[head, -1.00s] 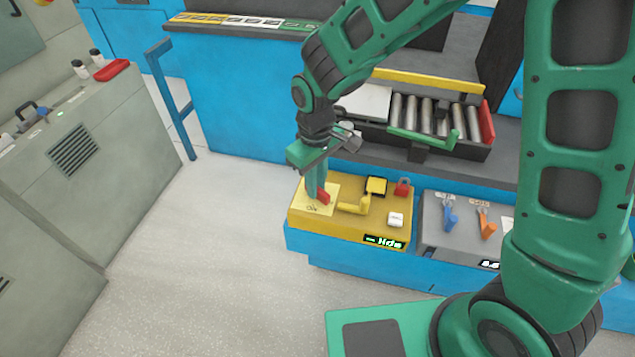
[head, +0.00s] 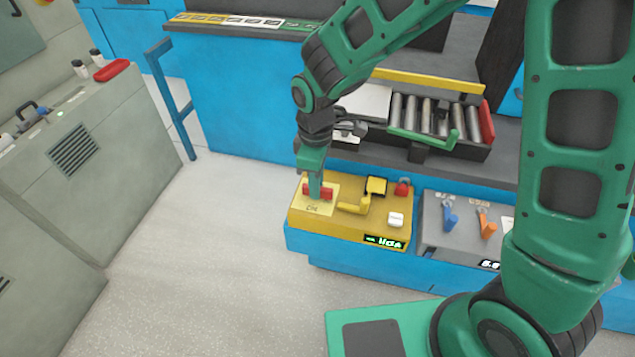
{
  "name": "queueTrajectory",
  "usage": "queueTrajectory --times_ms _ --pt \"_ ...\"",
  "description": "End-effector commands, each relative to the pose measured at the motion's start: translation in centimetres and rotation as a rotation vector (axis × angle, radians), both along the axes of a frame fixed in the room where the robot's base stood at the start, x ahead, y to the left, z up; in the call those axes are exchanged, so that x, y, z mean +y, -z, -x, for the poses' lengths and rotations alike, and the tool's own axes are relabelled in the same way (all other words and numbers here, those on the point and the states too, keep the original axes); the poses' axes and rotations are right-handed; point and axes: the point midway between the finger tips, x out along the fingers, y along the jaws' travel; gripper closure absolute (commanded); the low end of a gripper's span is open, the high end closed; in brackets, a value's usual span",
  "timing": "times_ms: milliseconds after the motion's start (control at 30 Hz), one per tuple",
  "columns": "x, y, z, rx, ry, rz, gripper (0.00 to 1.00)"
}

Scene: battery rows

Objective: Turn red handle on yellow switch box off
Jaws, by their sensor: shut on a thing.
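The yellow switch box (head: 350,229) sits on a blue ledge below the roller bay. Its red handle (head: 326,191) lies crosswise, running left to right in the picture, on a pale label plate (head: 313,208) at the box's left end. My gripper (head: 316,193) points down from above and is shut on the red handle. The green fingers hide the handle's middle; red shows on both sides of them. The writing on the label plate is too small to read surely. A green-lit display (head: 384,241) is on the box's front.
A yellow lever (head: 354,206), a red padlock-like part (head: 402,187) and a white button (head: 396,219) are on the same box, right of my gripper. A grey box (head: 466,236) with blue and orange levers stands farther right. The roller tray (head: 427,115) is behind. Floor at left is clear.

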Motion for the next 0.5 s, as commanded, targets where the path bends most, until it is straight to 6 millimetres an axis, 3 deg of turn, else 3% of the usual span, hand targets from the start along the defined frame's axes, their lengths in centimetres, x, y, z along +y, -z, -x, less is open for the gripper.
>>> queueTrajectory --times_ms 300,333,400,500 --pt "-0.01 0.02 0.08 0.002 -0.003 0.000 1.00" --pt "-0.01 0.02 0.08 0.002 -0.003 0.000 0.84" --pt "-0.01 0.02 0.08 0.002 -0.003 0.000 0.67" --pt "0.00 0.01 0.05 0.001 -0.003 0.001 0.67"
